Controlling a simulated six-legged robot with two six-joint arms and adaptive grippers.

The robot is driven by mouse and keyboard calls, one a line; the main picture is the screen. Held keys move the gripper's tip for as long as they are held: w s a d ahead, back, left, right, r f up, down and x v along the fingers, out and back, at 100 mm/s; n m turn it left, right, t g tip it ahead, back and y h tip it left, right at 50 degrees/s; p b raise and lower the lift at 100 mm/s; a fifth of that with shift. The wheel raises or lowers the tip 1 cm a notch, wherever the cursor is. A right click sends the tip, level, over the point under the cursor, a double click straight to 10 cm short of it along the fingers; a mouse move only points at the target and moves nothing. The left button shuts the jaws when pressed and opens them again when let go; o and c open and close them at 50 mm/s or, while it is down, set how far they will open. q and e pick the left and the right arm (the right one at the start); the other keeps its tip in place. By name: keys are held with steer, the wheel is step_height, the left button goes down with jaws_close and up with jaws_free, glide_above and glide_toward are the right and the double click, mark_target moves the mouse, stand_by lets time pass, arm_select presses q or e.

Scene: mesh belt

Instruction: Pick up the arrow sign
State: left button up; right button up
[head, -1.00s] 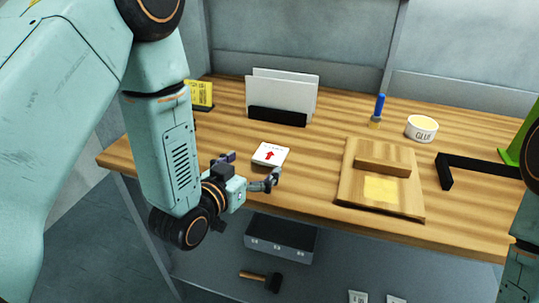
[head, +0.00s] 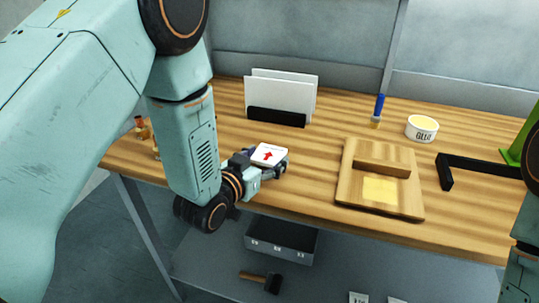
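The arrow sign (head: 269,154) is a small white plate with a red arrow, at the front left of the wooden table in the head view. My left gripper (head: 266,163) is at the sign, with one finger at its left edge and the other along its front right edge. The sign hides part of the fingers, so I cannot tell whether they are closed on it or only around it. The sign appears to be at table height. My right gripper is not in view; only part of my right arm shows at the right edge.
On the table (head: 310,185) are a black holder with white sheets (head: 282,95), a blue-handled tool (head: 378,110), a glue tub (head: 421,128), a wooden board with a block (head: 350,185) and a black bracket (head: 470,165). A grey bin (head: 282,240) and a mallet (head: 262,280) lie below.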

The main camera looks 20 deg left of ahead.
arm_select(q)
steer(key=shift+a, duration=0.15)
steer(key=c, duration=0.3)
steer(key=shift+c, duration=1.4)
